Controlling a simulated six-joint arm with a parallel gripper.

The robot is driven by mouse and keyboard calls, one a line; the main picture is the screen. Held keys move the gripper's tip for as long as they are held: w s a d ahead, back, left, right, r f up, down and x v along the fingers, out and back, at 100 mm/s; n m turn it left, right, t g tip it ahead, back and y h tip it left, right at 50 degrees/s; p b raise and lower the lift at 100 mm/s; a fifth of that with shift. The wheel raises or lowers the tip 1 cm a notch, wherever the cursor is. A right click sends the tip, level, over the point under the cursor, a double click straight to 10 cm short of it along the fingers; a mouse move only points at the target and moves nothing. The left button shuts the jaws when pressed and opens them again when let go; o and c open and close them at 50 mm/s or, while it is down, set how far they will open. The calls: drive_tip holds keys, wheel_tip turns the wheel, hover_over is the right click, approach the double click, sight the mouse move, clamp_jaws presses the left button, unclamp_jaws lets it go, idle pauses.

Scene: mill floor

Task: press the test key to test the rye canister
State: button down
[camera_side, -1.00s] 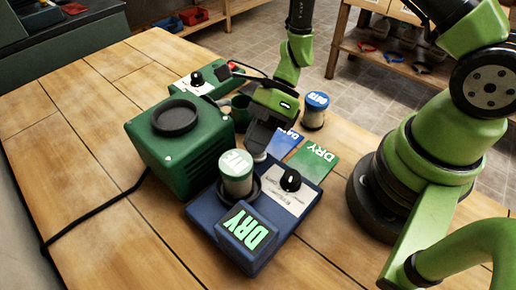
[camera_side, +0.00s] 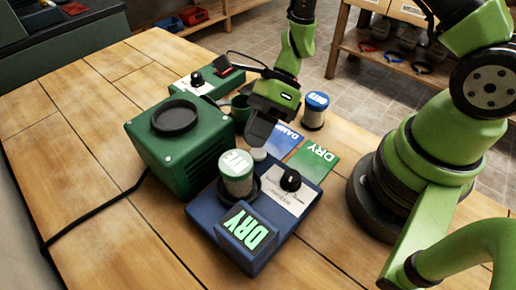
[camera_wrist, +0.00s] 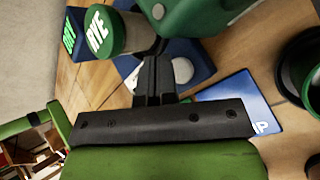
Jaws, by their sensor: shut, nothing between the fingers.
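The rye canister (camera_side: 237,174) stands upright in the round holder of the blue tester (camera_side: 278,233). It also shows at the upper left of the wrist view (camera_wrist: 107,32). The tester's lit display (camera_side: 248,229) reads DRY in green. The pale round test key (camera_side: 259,154) is at the tester's far end, and it shows beside my fingers in the wrist view (camera_wrist: 183,70). My gripper (camera_side: 253,143) is shut and empty, just above the key and seemingly apart from it. Its closed fingers partly cover the tester in the wrist view.
A green machine (camera_side: 180,150) with a dark hopper stands left of the tester. A blue card (camera_side: 284,140) and a green DRY card (camera_side: 314,159) lie beyond it. A second canister (camera_side: 314,112) stands further back. A dark knob (camera_side: 290,180) sits on the tester.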

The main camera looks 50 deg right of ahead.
drive_tip(key=shift+r, duration=2.5)
wheel_tip(320, 180, up, 12)
drive_tip(key=n+t+h, duration=0.2)
drive_tip(key=n+h, duration=0.1)
drive_tip(key=n, duration=0.8)
hover_over(256, 150)
drive_tip(key=s+d, duration=0.3)
drive_tip(key=s+d+r+n+t+h, duration=0.4)
drive_tip(key=s+d+r+n+t, duration=0.1)
drive_tip(key=n, duration=0.5)
wheel_tip(256, 150, up, 2)
drive_tip(key=shift+s+r+n+t, duration=0.15)
drive_tip(key=shift+s+n+t, duration=0.35)
drive_tip(key=shift+s, duration=0.65)
